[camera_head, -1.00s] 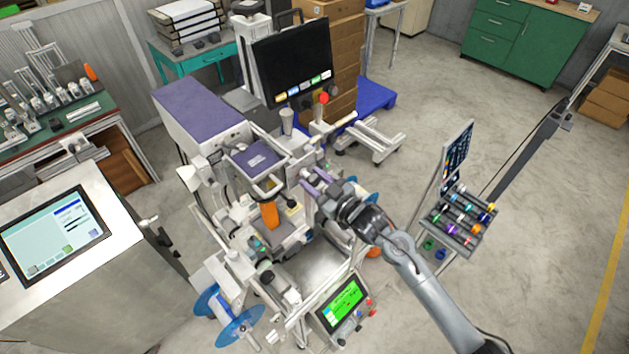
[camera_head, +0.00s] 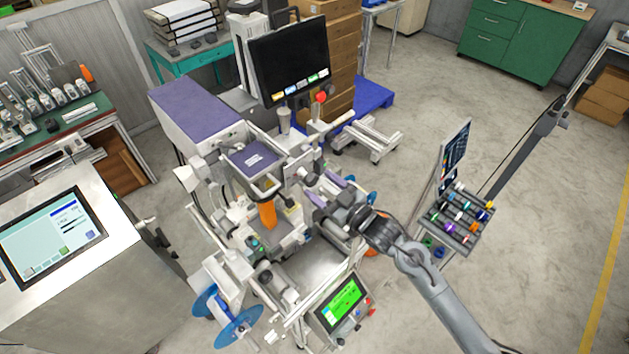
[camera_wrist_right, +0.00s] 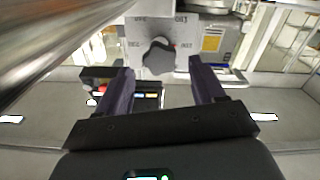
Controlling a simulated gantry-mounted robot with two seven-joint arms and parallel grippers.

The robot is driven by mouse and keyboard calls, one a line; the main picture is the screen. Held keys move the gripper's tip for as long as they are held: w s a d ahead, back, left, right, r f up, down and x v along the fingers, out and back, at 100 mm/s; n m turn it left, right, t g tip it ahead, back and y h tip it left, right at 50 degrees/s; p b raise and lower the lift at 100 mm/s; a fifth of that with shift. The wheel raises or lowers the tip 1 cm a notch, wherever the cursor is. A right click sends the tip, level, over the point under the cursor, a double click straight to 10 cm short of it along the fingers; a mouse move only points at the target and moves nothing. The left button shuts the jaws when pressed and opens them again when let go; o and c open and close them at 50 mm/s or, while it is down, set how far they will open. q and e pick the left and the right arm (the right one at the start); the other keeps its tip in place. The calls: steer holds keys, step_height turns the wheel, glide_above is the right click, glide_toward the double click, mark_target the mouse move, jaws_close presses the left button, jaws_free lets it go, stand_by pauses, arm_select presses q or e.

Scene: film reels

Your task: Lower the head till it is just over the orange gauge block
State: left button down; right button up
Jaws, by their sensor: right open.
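The orange gauge block (camera_head: 267,215) stands upright in the middle of the machine in the head view. The machine's head, a unit with a purple top (camera_head: 254,159), is above and behind it; the exact gap between them cannot be judged. A dark star-shaped knob (camera_wrist_right: 159,57) on a light plate with printed marks shows in the right wrist view. My right gripper (camera_head: 324,187) is open at the machine's right side, facing this knob. In the wrist view its two purple fingers (camera_wrist_right: 160,68) flank the knob's lower part without visibly gripping it. My left gripper does not show.
A black monitor (camera_head: 288,62) stands behind the machine. A small green-screen panel (camera_head: 342,302) is at its front right. A rack of coloured spools (camera_head: 459,218) stands to the right. A blue reel (camera_head: 238,328) sticks out at the front left. Floor is open at far right.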

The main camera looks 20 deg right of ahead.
steer(key=v, duration=0.6)
steer(key=shift+s+b, duration=0.3)
steer(key=shift+s, duration=0.1)
steer(key=shift+d, duration=0.15)
stand_by(0.5)
